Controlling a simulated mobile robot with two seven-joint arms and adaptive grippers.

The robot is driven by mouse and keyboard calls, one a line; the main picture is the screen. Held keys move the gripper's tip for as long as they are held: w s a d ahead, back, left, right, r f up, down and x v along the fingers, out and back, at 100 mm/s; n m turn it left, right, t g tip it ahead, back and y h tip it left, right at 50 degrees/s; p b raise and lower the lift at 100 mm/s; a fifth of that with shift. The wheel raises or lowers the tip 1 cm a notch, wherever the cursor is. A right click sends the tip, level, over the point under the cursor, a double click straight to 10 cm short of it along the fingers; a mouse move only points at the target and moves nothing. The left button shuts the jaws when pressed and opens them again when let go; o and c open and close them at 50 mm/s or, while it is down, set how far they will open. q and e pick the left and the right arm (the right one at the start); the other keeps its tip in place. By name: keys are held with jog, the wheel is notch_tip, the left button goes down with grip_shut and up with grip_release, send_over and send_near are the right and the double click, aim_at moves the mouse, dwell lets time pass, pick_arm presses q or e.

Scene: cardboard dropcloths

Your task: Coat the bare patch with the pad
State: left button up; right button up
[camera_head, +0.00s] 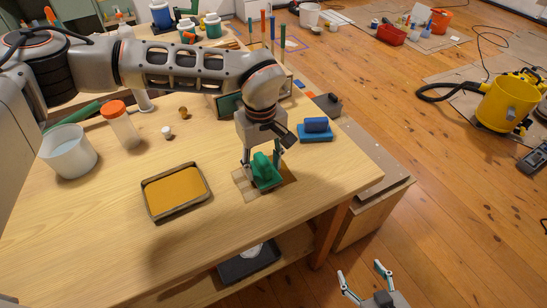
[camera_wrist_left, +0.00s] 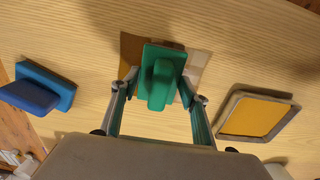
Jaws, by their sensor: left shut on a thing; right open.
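My left gripper (camera_head: 262,163) is shut on the upright handle of a green pad (camera_head: 268,181), which also shows in the left wrist view (camera_wrist_left: 160,78). The pad is over the square patch (camera_head: 244,183) on the wooden table and hides its middle. In the left wrist view the patch is brown on the left and paler on the right (camera_wrist_left: 197,70). I cannot tell whether the pad touches the surface. A dark-rimmed tray (camera_head: 187,209) of orange-yellow coating lies left of the patch. My right gripper (camera_head: 361,272) is open and empty, low beyond the table's front edge.
A blue pad (camera_head: 315,129) lies near the table's right edge. A white bucket (camera_head: 68,155), an orange-lidded jar (camera_head: 120,128) and small knobs stand at the left and back. The table front (camera_head: 100,255) is clear. A yellow vacuum (camera_head: 507,102) stands on the floor.

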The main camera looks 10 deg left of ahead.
pick_arm(q)
jog(key=s+a+p, duration=0.1)
jog(key=a, duration=0.1)
jog(key=s+a+p, duration=0.1)
jog(key=a, duration=0.1)
jog(key=s+a+p, duration=0.1)
jog(key=s+a, duration=0.1)
jog(key=shift+s+a+f, duration=0.2)
jog(key=shift+s, duration=0.05)
notch_tip(320, 180, up, 5)
jog(key=p, duration=0.3)
jog(key=shift+r+p, duration=0.1)
jog(key=shift+p, duration=0.25)
dwell(0.3)
